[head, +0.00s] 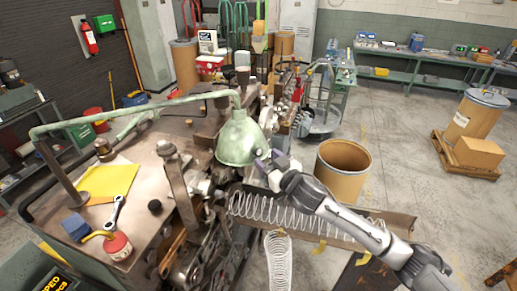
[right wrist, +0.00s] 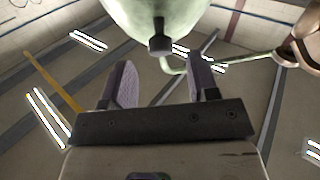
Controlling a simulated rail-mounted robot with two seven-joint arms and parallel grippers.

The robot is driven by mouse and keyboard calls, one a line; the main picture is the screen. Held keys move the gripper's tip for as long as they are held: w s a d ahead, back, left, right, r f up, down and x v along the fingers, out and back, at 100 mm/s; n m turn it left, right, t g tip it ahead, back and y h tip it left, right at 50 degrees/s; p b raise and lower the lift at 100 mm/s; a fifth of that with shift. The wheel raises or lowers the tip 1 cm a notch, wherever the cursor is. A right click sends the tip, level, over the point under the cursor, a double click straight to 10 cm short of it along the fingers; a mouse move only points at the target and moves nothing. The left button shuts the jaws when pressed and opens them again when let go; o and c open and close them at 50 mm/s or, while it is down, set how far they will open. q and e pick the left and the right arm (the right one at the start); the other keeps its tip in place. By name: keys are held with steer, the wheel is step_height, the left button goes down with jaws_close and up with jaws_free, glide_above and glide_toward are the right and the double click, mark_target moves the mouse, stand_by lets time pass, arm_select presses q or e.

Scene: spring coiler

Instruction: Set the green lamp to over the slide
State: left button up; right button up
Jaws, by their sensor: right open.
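The green lamp (head: 238,138) is a bell-shaped shade on a jointed green arm. It hangs over the coiling machine, left of the slide's upper end. The slide (head: 398,224) is a brown trough sloping down to the right, with coiled springs on it. My right gripper (head: 266,162) is at the shade's lower right edge. In the right wrist view the shade (right wrist: 152,14) fills the top, with a dark knob (right wrist: 160,40) under its rim. There my right gripper (right wrist: 165,72) is open, the knob just beyond and between its fingertips. My left gripper is not in view.
The machine top holds a yellow sheet (head: 106,181), a wrench (head: 115,211) and a red oil can (head: 117,245). A brown drum (head: 343,168) stands behind the slide. A loose spring (head: 278,262) hangs in front. The floor at right is mostly clear.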

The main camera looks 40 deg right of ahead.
mark_target(261, 154)
steer(key=shift+w+d+p, duration=0.2)
steer(key=shift+w+p, duration=0.35)
steer(key=shift+w, duration=2.05)
jaws_close()
